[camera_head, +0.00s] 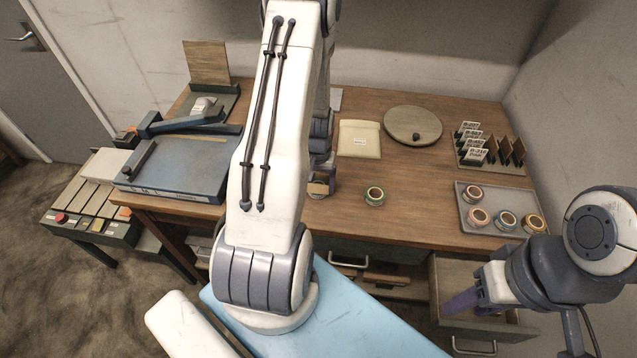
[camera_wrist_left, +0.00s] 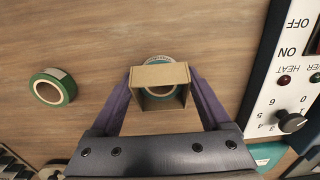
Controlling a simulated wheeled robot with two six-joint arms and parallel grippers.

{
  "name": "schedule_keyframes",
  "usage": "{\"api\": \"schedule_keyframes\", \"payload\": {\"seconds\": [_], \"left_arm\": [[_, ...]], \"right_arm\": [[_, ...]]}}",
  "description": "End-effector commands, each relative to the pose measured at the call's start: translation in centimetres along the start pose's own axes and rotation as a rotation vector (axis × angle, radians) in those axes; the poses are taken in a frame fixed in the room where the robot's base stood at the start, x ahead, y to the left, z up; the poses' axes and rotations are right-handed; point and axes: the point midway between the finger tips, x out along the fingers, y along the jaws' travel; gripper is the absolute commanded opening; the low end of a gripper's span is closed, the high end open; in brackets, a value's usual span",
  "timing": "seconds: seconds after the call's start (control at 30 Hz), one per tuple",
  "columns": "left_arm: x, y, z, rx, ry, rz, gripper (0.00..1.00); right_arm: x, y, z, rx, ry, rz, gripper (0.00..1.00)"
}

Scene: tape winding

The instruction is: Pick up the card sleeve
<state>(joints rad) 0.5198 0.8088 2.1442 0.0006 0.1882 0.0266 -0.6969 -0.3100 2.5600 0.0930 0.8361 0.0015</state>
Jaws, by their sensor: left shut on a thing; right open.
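The card sleeve is a small open brown cardboard box shape; it sits between the purple fingers in the left wrist view (camera_wrist_left: 160,73). My left gripper (camera_wrist_left: 160,92) is shut on it, with a finger at each side. In the head view my left arm hides most of the sleeve (camera_head: 318,188). A tape roll with a pale blue-green rim (camera_wrist_left: 160,60) shows behind and through the sleeve; I cannot tell whether it is inside or beneath. My right gripper (camera_head: 462,301) is open and empty above the open drawer at the lower right.
A green-edged tape roll (camera_head: 375,201) stands alone on the wooden table (camera_head: 420,180). A grey tray (camera_head: 480,227) holds several tape rolls. Behind are a card rack (camera_head: 500,168), a round turntable (camera_head: 405,122) and a cream envelope (camera_head: 359,149). A blue-grey machine (camera_head: 175,172) is at left.

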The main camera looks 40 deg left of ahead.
Motion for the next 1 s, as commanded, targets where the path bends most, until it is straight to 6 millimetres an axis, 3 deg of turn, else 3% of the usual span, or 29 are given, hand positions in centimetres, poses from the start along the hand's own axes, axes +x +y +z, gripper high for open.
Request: {"api": "schedule_keyframes", "payload": {"seconds": [0.27,0.57,0.8,1.0], "left_arm": [[-0.6,0.0,0.0,0.000,0.001,0.000,0.21],[-4.3,0.1,0.0,0.001,0.006,0.000,0.21],[-7.5,2.6,5.2,0.004,0.005,0.000,0.21],[-9.7,4.1,8.5,0.004,0.004,0.001,0.21]], "right_arm": [[0.2,0.0,0.0,0.000,0.000,0.000,0.45],[1.4,0.1,0.1,-0.001,0.000,0.000,0.45],[2.6,0.2,0.1,-0.001,0.000,0.000,0.45],[3.1,0.2,0.2,-0.002,0.000,0.000,0.45]]}}
